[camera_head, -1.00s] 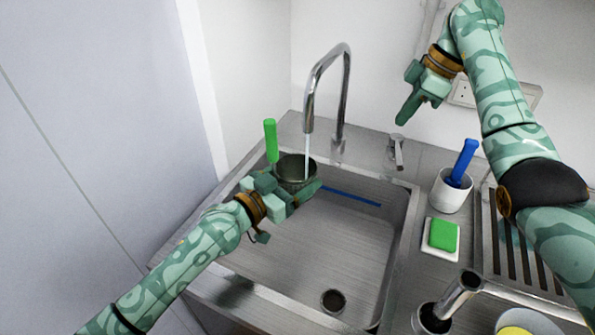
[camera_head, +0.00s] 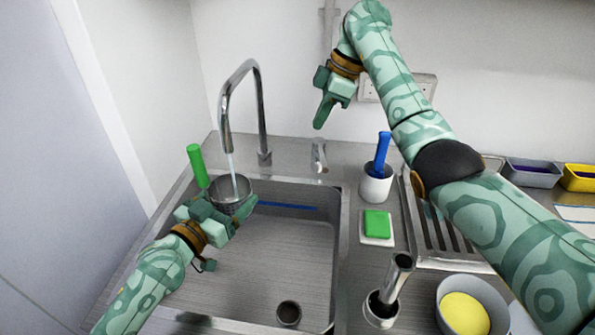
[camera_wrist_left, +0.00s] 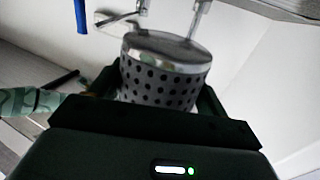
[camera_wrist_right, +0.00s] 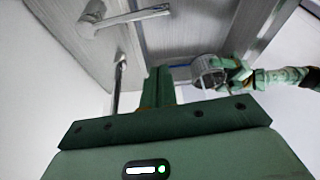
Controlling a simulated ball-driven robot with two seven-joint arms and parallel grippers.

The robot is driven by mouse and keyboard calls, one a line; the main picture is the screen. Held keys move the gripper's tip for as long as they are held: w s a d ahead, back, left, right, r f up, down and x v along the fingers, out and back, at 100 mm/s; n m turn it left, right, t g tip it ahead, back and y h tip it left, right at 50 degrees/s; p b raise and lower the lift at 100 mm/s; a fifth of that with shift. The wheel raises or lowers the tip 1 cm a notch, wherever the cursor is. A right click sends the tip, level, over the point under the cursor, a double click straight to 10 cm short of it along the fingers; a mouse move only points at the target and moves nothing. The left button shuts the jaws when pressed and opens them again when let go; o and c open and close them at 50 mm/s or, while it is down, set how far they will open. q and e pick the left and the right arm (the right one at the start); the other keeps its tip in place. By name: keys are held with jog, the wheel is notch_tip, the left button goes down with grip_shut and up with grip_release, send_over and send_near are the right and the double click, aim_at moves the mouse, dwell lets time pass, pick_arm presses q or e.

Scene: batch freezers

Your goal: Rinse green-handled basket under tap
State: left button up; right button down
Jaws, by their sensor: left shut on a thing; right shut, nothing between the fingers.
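The green-handled basket (camera_head: 229,190) is a dark, perforated metal cup with an upright green handle (camera_head: 197,165). My left gripper (camera_head: 222,216) is shut on it and holds it over the sink's back left. The perforated wall shows close up in the left wrist view (camera_wrist_left: 163,84). The curved metal tap (camera_head: 240,105) stands behind it, and a thin stream of water (camera_head: 232,165) falls from the spout into the basket. My right gripper (camera_head: 324,112) is shut and empty, raised to the right of the tap. The basket also shows in the right wrist view (camera_wrist_right: 208,70).
The steel sink (camera_head: 270,255) has a drain (camera_head: 288,313) at the front. My right arm crosses above the rack (camera_head: 432,228).

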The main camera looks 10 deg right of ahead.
aim_at(322, 155)
pick_arm(q)
jog(key=shift+d, duration=0.1)
pick_arm(e)
jog(key=s+d+f+m+t, duration=0.5)
jog(key=s+d+m, duration=0.55)
jog(key=m, duration=0.55)
jog(key=w+a+f, duration=0.6)
jog(key=w, duration=0.1)
jog(key=shift+w+a+f+m+y, duration=0.2)
jog(key=shift+w+f+m+y, duration=0.1)
jog(key=shift+w+y, duration=0.1)
jog(key=shift+t, duration=0.3)
